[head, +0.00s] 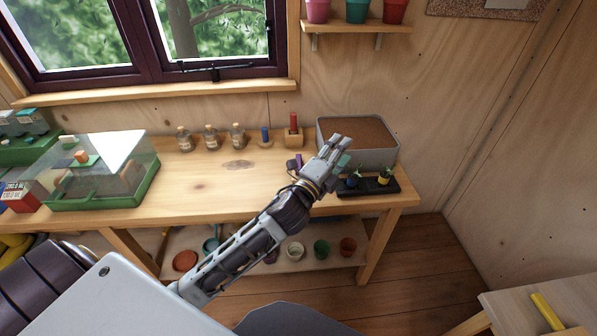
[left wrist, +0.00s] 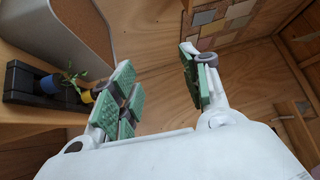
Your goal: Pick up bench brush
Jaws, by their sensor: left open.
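I cannot make out a bench brush for certain. A small purple and dark item (head: 295,164) lies on the bench just left of my left gripper and is partly hidden by it; I cannot tell what it is. My left gripper (head: 336,153) is over the right part of the bench, in front of the grey soil bin. In the left wrist view my left gripper (left wrist: 158,78) is open, with its green pads apart and nothing between them. My right gripper is not in view.
The wooden bench (head: 215,185) has free room in its middle. The grey bin (head: 362,155) and black plant tray (head: 388,188) are close to my left gripper. Glass bottles (head: 211,138) stand at the back. A green-based clear case (head: 110,180) is left. A yellow item (head: 546,311) lies far right.

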